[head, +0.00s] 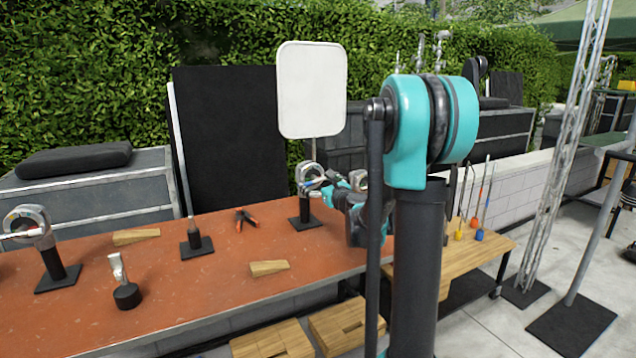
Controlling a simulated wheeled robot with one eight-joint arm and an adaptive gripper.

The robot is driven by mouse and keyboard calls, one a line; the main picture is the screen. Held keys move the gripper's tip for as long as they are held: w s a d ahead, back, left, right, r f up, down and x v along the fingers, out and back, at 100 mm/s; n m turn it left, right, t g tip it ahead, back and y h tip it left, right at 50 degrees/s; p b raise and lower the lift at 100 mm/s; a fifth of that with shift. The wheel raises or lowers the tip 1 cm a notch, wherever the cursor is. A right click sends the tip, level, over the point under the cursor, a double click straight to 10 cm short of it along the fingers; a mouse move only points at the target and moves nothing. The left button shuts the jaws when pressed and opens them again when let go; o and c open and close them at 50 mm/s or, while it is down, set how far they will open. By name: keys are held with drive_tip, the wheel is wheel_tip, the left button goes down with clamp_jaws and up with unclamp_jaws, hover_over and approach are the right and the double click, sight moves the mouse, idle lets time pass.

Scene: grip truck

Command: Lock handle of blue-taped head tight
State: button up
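A silver grip head (309,172) on a short black post and square base stands at the table's far side, beneath a white panel on a thin rod. Small blue patches show near this head, but I cannot tell tape from my arm's blue parts. My gripper (325,187) is close at its right side; contact and finger opening are too small to make out. A second silver grip head (28,224) on a black post stands at the left, with a pale rod through it. The handle's position is not readable.
The red table (205,275) holds wooden wedges (135,237), orange-handled clamps (246,218), a black-based peg (195,238) and a silver-topped black knob (126,292). A white panel (311,90) rises above the far head. My arm hides the table's right end.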

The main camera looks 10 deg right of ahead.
idle(0.3)
drive_tip(key=v, duration=1.2)
drive_tip(key=s+a+f+n+g+y, duration=0.1)
drive_tip(key=s+a+f+n+g, duration=0.8)
drive_tip(key=n, duration=0.7)
drive_tip(key=s+d+f+n+g+h, duration=0.2)
drive_tip(key=s+d+f+n+h, duration=0.1)
drive_tip(key=s+f+n, duration=0.4)
drive_tip(key=s+d+f+n+g+h, duration=0.2)
drive_tip(key=s+d+f+n, duration=0.3)
drive_tip(key=s, duration=0.8)
wheel_tip(320, 180, down, 3)
drive_tip(key=shift+d+n+h, duration=0.2)
drive_tip(key=shift+n+h, duration=0.6)
drive_tip(key=shift+n, duration=0.4)
drive_tip(key=shift+s, duration=0.1)
